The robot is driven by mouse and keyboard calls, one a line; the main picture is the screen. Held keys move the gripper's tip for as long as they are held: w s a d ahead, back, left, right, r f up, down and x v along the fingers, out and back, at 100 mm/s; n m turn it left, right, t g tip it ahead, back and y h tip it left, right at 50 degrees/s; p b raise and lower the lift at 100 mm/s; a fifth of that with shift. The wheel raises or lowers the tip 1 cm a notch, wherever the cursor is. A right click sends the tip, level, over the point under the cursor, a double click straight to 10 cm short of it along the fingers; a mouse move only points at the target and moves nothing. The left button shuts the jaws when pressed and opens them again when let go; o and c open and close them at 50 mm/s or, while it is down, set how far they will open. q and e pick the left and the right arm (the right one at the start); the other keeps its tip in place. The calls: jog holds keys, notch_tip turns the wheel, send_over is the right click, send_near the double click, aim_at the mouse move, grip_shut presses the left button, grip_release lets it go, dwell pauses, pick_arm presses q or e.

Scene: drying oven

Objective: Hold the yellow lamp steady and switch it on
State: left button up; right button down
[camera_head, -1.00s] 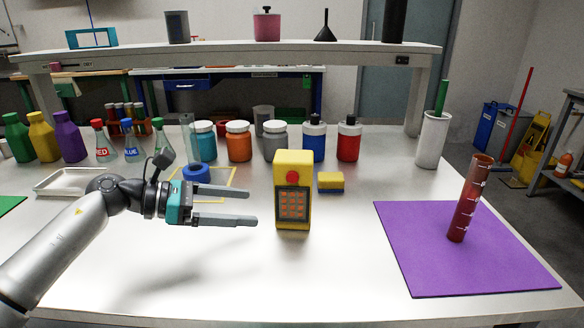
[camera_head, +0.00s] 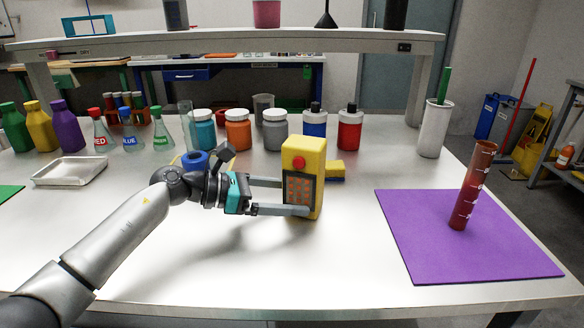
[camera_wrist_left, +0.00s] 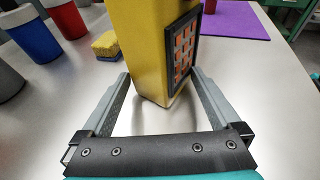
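The yellow lamp (camera_head: 318,185) stands on the white table in the middle of the head view, with a red button (camera_head: 298,163) and a dark panel of orange squares on its front. It also fills the upper middle of the left wrist view (camera_wrist_left: 145,50). My left gripper (camera_head: 296,197) is open, with its two fingers spread on either side of the lamp's lower part. In the left wrist view the fingertips (camera_wrist_left: 160,75) lie close to its sides; I cannot tell whether they touch. My right gripper is not in view.
A yellow and blue sponge (camera_head: 336,171) lies just behind the lamp. Several jars and bottles stand in a row further back. A purple mat (camera_head: 410,235) with a red cylinder (camera_head: 471,190) is at right. The table's front is clear.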

pick_arm(q)
jog(key=shift+d, duration=0.1)
jog(key=c, duration=0.8)
dwell(3.4)
